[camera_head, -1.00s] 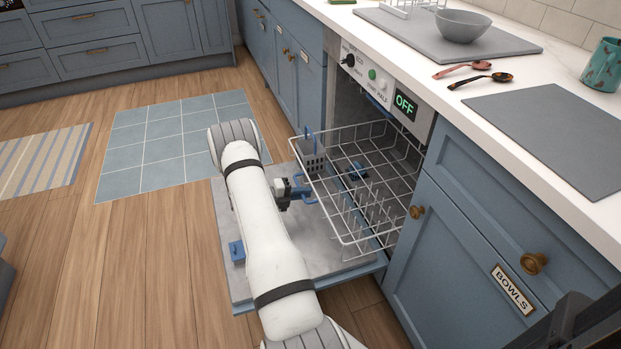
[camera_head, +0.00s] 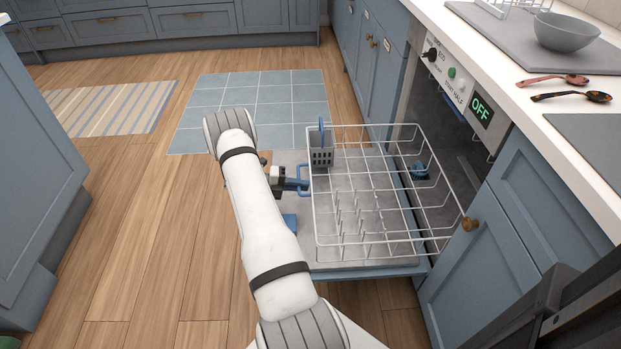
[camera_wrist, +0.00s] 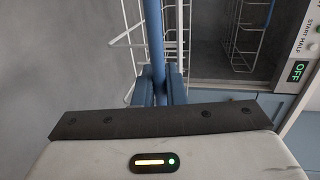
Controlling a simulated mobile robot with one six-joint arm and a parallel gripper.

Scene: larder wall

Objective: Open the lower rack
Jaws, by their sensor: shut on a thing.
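The lower rack (camera_head: 375,258) is a white wire basket standing out of the dishwasher over its lowered door (camera_head: 408,272). It also shows in the wrist view (camera_wrist: 134,42). A blue handle (camera_head: 303,181) is on the rack's left front side. My gripper (camera_head: 291,184) is shut on this handle; in the wrist view the fingers (camera_wrist: 158,84) close around the blue bar (camera_wrist: 158,45). A grey cutlery basket (camera_head: 321,150) with something blue upright in it sits in the rack's far left corner. My arm hides part of the door.
The white counter above holds a grey bowl (camera_head: 566,32), a red spoon (camera_head: 553,80) and a black spoon (camera_head: 572,97). The dishwasher panel display (camera_head: 481,111) reads OFF. A cabinet (camera_head: 510,250) stands at the right. Wood floor (camera_head: 150,220) left of my arm is clear.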

